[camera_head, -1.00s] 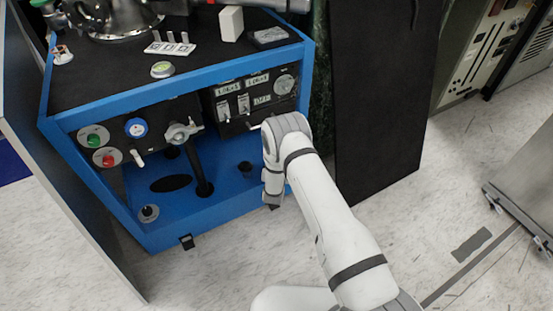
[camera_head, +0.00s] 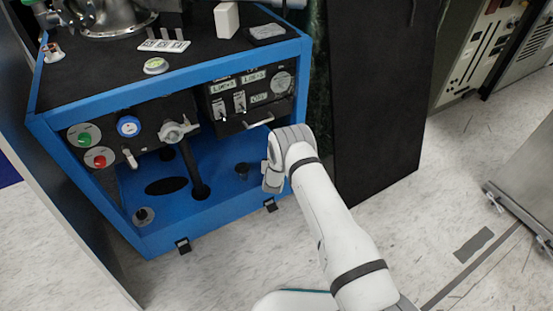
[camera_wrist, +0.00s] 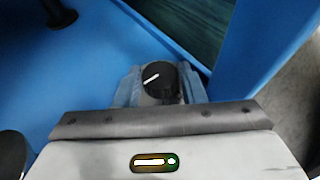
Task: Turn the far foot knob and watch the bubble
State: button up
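The far foot knob (camera_wrist: 157,76) is black with a white pointer line and shows in the wrist view. My gripper (camera_wrist: 160,88) has one finger on each side of it, close against it, with no clear gap showing. In the head view my gripper (camera_head: 273,178) is at the right front of the cart's blue floor and hides this knob. The bubble level (camera_head: 156,66) is a round yellow-green disc on the cart's black top; the bubble is too small to read. A similar foot knob (camera_head: 144,215) is at the near left of the floor.
The blue cart (camera_head: 215,218) has a front panel with a green button (camera_head: 85,138), a red button (camera_head: 99,157) and a valve handle (camera_head: 177,131). A blue frame post (camera_wrist: 258,50) rises just right of my gripper. A black panel (camera_head: 380,90) stands to the right.

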jog(key=c, duration=0.5)
jog(key=shift+a+f+m+h+b, duration=0.1)
jog(key=shift+m+h+b, duration=0.45)
jog(key=shift+b, duration=0.2)
jog(key=m+h+b, duration=0.2)
jog(key=h, duration=0.1)
jog(key=shift+w+a+g+b, duration=0.1)
jog(key=shift+g+b, duration=0.2)
jog(key=shift+b, duration=0.05)
jog(key=shift+m+h+b, duration=0.45)
jog(key=shift+m+b, duration=0.1)
jog(key=shift+m, duration=0.2)
jog(key=shift+r, duration=0.2)
jog(key=o, duration=0.7)
jog(key=shift+o, duration=0.2)
